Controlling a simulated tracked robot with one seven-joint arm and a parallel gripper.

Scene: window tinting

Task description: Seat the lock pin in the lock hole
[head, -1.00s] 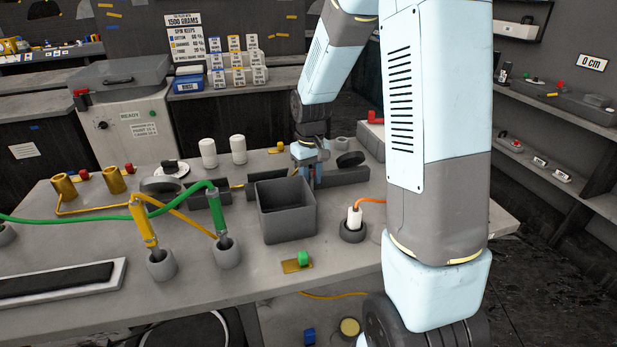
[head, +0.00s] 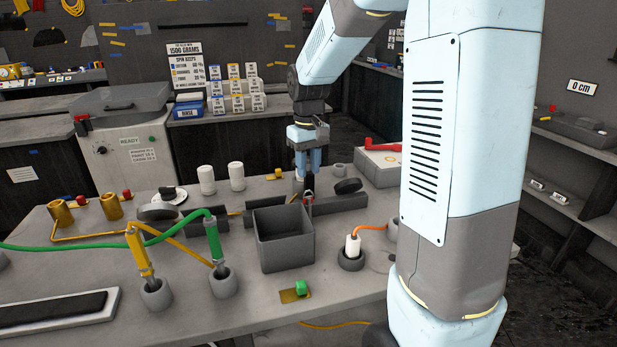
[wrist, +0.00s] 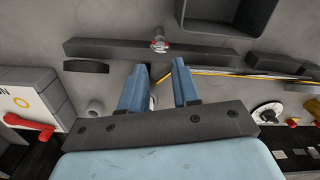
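A small silver and red pin (head: 308,197), which looks like the lock pin, stands at the dark low bar (head: 340,203) behind the grey bin. In the wrist view the pin (wrist: 158,45) shows end-on at the bar (wrist: 105,47), just beyond my fingertips. My gripper (head: 306,176) hangs above the bar, pointing down. In the wrist view its two blue fingers (wrist: 158,65) are apart, with nothing held between them. No lock hole can be made out, and I cannot tell how deep the pin sits.
The open grey bin (head: 285,250) stands in front of the bar. A white box with a red lever (head: 380,147) is at the right. A white plug with an orange cable (head: 353,246) stands nearby. Green and yellow hoses cross the bench's left side.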

